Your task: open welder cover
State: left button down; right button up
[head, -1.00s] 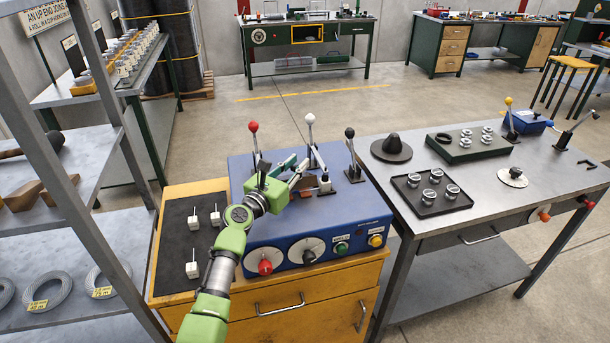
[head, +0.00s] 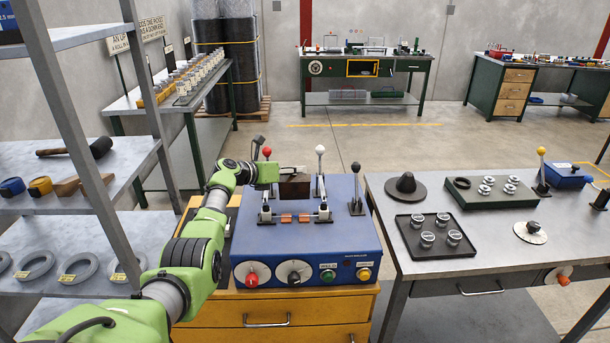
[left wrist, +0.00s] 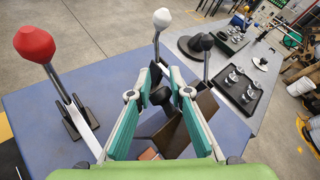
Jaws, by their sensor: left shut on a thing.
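The welder (head: 345,240) is a blue box on a yellow cabinet. Its dark brown cover (head: 294,188) stands tilted up at the back, clear of the copper-coloured clamp jaws (head: 287,218) in front of it. My left gripper (head: 280,173) is at the top of the cover, shut on its black knob. In the left wrist view the teal fingers (left wrist: 163,92) close around the black knob (left wrist: 160,96), with the brown cover (left wrist: 196,122) beside and below them. My right gripper is in no view.
Red (head: 267,153), white (head: 320,151) and black (head: 356,168) knobbed levers rise from the welder near the gripper. A grey bench (head: 385,285) with trays of metal parts stands to the right. A metal shelf (head: 75,225) stands to the left.

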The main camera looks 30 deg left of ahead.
pick_arm(q)
jog(key=shift+w+a+f+n+g, duration=0.15)
jog(key=shift+a+f+n+g, duration=0.1)
jog(key=shift+f+g, duration=0.2)
jog(key=shift+w+a+f+n+g, duration=0.15)
jog(key=shift+a+f+g, duration=0.05)
jog(key=shift+f+g, duration=0.2)
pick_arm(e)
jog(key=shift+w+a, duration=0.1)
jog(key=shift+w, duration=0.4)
pick_arm(q)
jog(key=c, duration=2)
grip_release()
jog(key=shift+o, duration=0.9)
jog(key=shift+s+a, duration=0.1)
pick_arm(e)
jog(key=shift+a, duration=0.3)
pick_arm(q)
jog(key=shift+a+r, duration=0.15)
jog(key=shift+r, duration=0.05)
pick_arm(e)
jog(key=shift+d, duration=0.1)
